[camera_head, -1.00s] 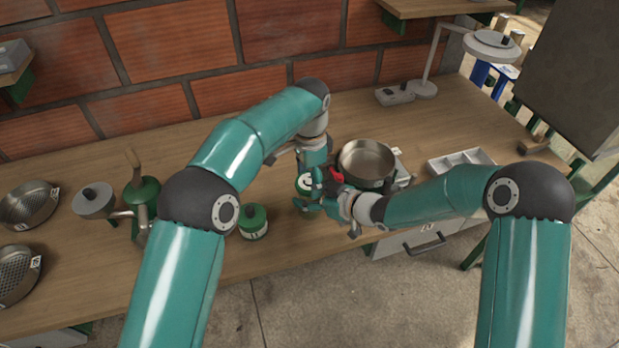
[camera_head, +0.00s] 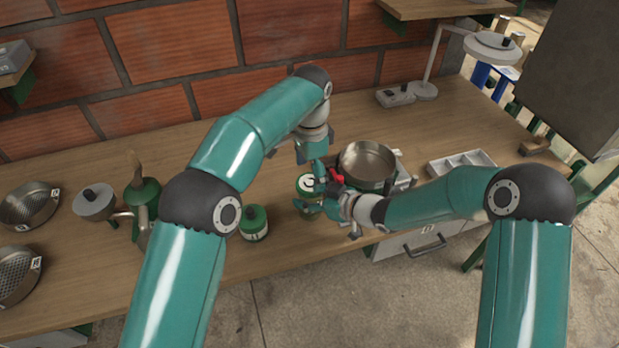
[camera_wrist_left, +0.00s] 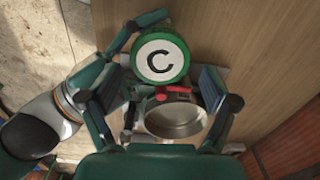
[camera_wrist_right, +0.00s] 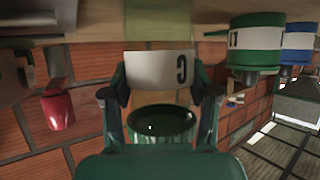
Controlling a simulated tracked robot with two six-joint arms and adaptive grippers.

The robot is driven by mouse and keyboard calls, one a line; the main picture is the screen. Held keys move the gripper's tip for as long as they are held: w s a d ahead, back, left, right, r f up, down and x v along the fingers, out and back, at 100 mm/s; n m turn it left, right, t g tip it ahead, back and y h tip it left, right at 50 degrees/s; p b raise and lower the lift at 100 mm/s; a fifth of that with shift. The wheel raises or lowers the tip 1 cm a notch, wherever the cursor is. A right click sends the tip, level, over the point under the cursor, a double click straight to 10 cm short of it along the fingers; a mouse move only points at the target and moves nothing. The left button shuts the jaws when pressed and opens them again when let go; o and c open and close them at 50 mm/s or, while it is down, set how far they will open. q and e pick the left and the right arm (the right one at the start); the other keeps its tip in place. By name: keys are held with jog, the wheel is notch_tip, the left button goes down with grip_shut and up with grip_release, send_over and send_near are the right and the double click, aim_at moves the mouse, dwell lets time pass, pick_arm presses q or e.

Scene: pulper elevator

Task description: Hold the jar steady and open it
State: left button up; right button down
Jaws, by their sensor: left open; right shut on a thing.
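The jar (camera_head: 306,186) stands on the wooden bench, a green round with a white disc and a dark C on top in the left wrist view (camera_wrist_left: 161,58). My right gripper (camera_head: 318,204) is shut on its side; its label with a C shows between the fingers in the right wrist view (camera_wrist_right: 161,70). A dark green oval shows below that label, and I cannot tell whether it is the lid. My left gripper (camera_head: 315,165) is open above the jar, pointing down, its fingers apart on both sides of the view and clear of the jar.
A steel pan (camera_head: 367,163) with a red part stands close on the right. A green jar (camera_head: 253,223) stands to the left, near the hand-cranked machine (camera_head: 142,200). A divided tray (camera_head: 462,163) lies further right. The brick wall closes the back.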

aim_at(310, 199)
pick_arm(q)
jog(key=shift+r, duration=0.95)
jog(key=shift+c, duration=0.4)
jog(key=m, duration=0.2)
jog(key=shift+s+a+r+m, duration=0.1)
jog(key=shift+s+m, duration=0.1)
jog(key=shift+m, duration=0.1)
jog(key=m, duration=0.1)
jog(key=r+m, duration=0.1)
jog(key=m, duration=0.1)
jog(key=shift+a, duration=0.15)
jog(key=m, duration=0.1)
jog(key=r+m, duration=0.1)
jog(key=m, duration=0.2)
jog(key=shift+r, duration=0.25)
jog(key=shift+w+r+m, duration=0.2)
jog(key=shift+r+m, duration=0.1)
jog(key=shift+m, duration=0.1)
jog(key=shift+d+f, duration=0.25)
jog(key=shift+f, duration=3.7)
